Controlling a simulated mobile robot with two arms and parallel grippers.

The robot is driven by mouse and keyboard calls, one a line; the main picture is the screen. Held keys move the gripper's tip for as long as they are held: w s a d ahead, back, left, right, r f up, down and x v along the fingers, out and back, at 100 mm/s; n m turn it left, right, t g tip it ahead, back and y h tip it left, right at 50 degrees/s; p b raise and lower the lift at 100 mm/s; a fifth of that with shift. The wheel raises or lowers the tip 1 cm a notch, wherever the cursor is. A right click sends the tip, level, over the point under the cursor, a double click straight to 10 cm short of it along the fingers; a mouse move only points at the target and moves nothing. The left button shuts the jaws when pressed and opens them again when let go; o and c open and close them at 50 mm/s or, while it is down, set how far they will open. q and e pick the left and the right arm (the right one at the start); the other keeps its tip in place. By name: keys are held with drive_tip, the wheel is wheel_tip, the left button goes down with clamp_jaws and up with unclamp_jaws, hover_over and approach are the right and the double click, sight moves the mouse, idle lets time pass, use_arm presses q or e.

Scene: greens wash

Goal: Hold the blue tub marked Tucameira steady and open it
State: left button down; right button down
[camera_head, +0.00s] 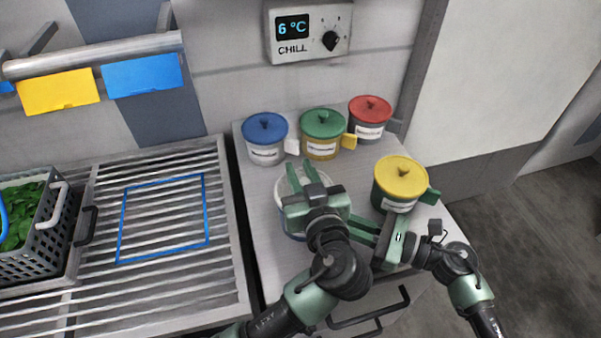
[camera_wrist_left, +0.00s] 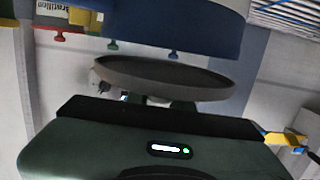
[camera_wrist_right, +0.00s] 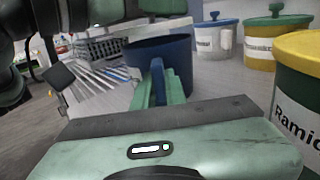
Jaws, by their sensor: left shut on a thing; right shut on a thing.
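The blue tub (camera_wrist_right: 178,60) stands on the grey counter; its label is out of sight. In the head view only a blue sliver (camera_head: 292,237) shows below its pale grey lid (camera_head: 281,192). In the left wrist view, which is upside down, a gap separates the lid (camera_wrist_left: 165,80) from the tub (camera_wrist_left: 150,28); the lid is held just above the rim. My left gripper (camera_head: 303,175) is shut on the lid's knob, mostly hidden. My right gripper (camera_head: 358,227) is shut on the tub's blue handle (camera_wrist_right: 158,80), at the tub's right side.
Tubs with blue (camera_head: 265,127), green (camera_head: 323,123) and red (camera_head: 370,108) lids stand behind. A yellow-lidded tub (camera_head: 400,177) is close to my right gripper. A slatted drainboard (camera_head: 160,270) with a bare blue outline lies left, beside a crate of greens (camera_head: 32,250).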

use_arm(q)
drive_tip(key=shift+r, duration=2.05)
use_arm(e)
drive_tip(key=c, duration=1.4)
unclamp_jaws()
drive_tip(key=shift+o, duration=0.2)
use_arm(q)
drive_tip(key=shift+f, duration=0.1)
use_arm(e)
drive_tip(key=shift+d, duration=0.1)
